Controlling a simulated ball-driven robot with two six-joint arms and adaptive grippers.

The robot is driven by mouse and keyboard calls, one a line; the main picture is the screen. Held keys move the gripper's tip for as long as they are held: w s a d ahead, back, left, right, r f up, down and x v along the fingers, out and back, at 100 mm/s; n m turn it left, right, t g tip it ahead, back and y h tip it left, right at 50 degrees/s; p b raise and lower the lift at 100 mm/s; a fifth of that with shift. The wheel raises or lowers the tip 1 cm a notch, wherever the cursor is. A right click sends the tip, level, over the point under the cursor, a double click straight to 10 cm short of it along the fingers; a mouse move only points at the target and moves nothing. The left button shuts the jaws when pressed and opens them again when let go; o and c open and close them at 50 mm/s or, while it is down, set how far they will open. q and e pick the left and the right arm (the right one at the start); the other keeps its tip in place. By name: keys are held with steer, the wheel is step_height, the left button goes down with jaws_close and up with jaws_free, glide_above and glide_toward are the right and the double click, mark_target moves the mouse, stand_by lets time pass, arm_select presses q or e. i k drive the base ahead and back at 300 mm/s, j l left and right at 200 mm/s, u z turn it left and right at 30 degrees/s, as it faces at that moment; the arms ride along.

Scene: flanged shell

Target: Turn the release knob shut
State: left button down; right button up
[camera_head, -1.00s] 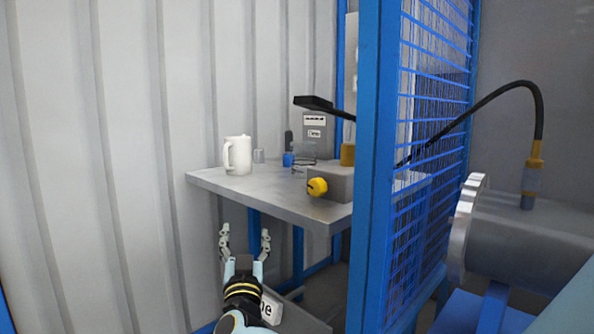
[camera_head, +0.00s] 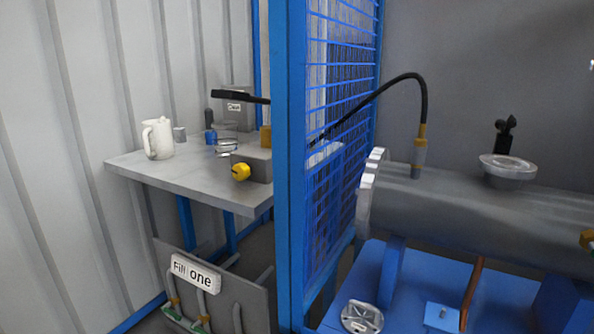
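A round yellow knob (camera_head: 240,172) sits on the front of a grey box (camera_head: 256,160) on the metal table, left of the blue post. No label on it is readable, so I cannot tell whether it is the release knob or how far it is turned. The large grey flanged shell (camera_head: 470,208) lies on its side on a blue stand at right. A black handle-like piece (camera_head: 503,137) stands by a round, pale disc (camera_head: 508,167) on top of the shell. Neither of my grippers is in view.
A blue post (camera_head: 291,170) and mesh panel (camera_head: 340,130) separate the table (camera_head: 195,181) from the shell. A white jug (camera_head: 158,139) stands on the table. A black hose (camera_head: 412,77) arches to the shell. A "Fill one" panel (camera_head: 197,273) stands below the table.

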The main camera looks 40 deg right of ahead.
mark_target(240, 172)
steer(key=i+j+z, duration=0.1)
steer(key=z, duration=0.35)
steer(key=i+j+z, duration=0.15)
steer(key=z, duration=0.3)
steer(key=i+j+z, duration=0.1)
steer(key=z, duration=0.35)
steer(key=j+z, duration=0.3)
steer(key=z, duration=0.15)
steer(key=j+z, duration=0.25)
steer(key=z, duration=0.2)
